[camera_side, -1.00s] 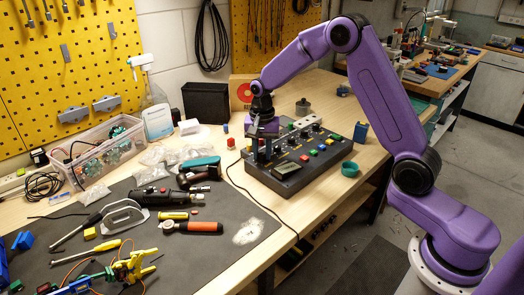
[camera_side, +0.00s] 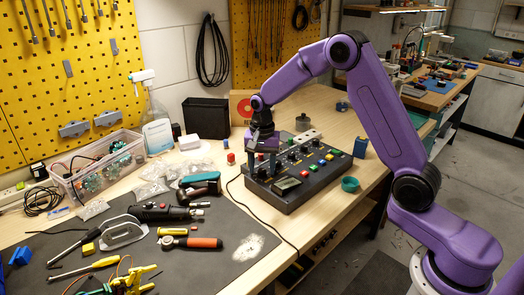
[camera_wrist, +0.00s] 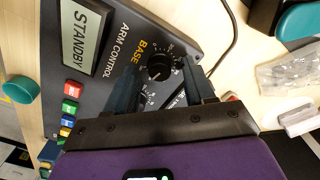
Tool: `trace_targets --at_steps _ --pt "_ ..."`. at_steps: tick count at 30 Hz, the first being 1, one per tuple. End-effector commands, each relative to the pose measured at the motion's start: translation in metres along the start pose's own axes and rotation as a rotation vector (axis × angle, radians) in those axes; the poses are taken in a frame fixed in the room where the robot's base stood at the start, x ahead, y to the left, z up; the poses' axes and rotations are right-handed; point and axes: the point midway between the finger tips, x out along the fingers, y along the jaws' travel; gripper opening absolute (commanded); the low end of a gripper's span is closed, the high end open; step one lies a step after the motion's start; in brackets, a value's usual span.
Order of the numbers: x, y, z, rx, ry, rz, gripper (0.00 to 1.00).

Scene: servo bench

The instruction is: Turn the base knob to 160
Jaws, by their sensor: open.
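The grey control box (camera_side: 318,183) stands on the bench under my gripper. Its display (camera_wrist: 84,42) reads STANDBY in the wrist view. The black base knob (camera_wrist: 159,67) sits beside the printed word BASE, with a white scale around it. A small pale mark shows on the knob, but the exact reading is too small to tell. My gripper (camera_wrist: 162,75) is open, with one finger on each side of the knob in the wrist view. I cannot tell whether the fingers touch it. In the side view my gripper (camera_side: 257,168) is over the box's left end and hides the knob.
Coloured buttons (camera_wrist: 68,112) line the box near the display. A black cable (camera_side: 262,232) runs along the bench. A grey mat (camera_side: 110,245) with tools lies to the left.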

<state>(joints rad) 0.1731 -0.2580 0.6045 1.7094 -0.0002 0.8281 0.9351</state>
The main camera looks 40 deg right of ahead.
Motion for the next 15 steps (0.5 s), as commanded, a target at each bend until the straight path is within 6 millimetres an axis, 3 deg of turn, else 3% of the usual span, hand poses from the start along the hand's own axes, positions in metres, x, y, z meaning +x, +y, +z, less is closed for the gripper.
trace_targets --at_steps 5,15 --pt "-0.023 -0.001 -0.001 0.000 0.004 -0.005 0.54" --pt "-0.095 -0.001 -0.001 0.000 0.005 -0.007 0.54"
